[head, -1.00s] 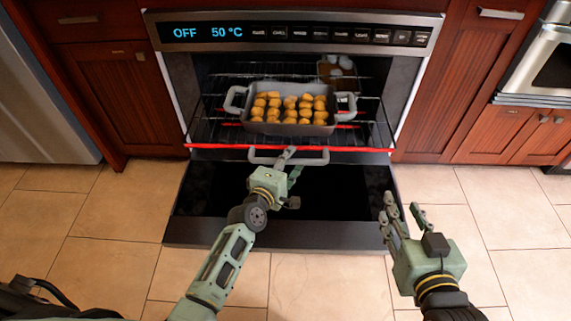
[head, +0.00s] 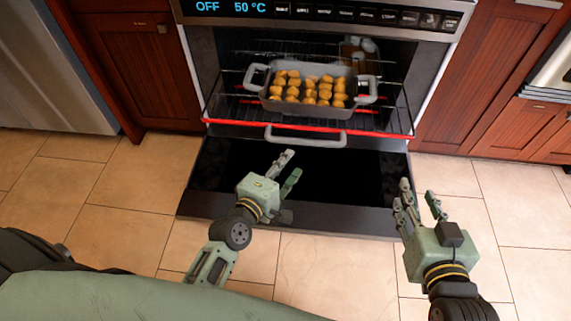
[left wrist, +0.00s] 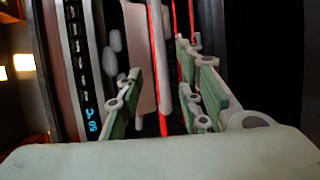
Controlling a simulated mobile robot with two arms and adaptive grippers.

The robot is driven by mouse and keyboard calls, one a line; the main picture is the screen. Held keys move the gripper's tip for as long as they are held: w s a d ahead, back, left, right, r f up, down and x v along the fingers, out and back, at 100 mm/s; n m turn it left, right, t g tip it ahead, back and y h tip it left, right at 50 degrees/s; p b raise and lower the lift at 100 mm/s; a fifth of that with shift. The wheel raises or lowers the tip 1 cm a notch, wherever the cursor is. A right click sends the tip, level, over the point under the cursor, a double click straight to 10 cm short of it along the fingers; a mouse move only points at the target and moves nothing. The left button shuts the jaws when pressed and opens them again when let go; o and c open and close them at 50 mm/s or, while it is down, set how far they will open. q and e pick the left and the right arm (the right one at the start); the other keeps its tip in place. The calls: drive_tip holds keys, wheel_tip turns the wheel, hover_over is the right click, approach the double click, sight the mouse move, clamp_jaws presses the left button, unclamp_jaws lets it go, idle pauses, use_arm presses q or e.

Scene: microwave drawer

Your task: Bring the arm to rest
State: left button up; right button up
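My left gripper (head: 287,170) is in front of the oven, above the lowered door, with its fingers apart and nothing between them. In the left wrist view its open fingers (left wrist: 165,105) point toward the rack and the grey door handle. The grey handle (head: 306,141) is a short way beyond the fingertips, apart from them in the head view. My right gripper (head: 420,200) is open and empty at the right end of the door.
The oven door (head: 330,224) is folded down over the tiled floor. A grey baking dish (head: 318,112) of browned pieces sits on the red-edged rack (head: 385,134). The oven panel (head: 290,10) reads OFF and 50 °C. Wooden cabinets (head: 135,80) flank the oven.

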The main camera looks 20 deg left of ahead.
idle(0.3)
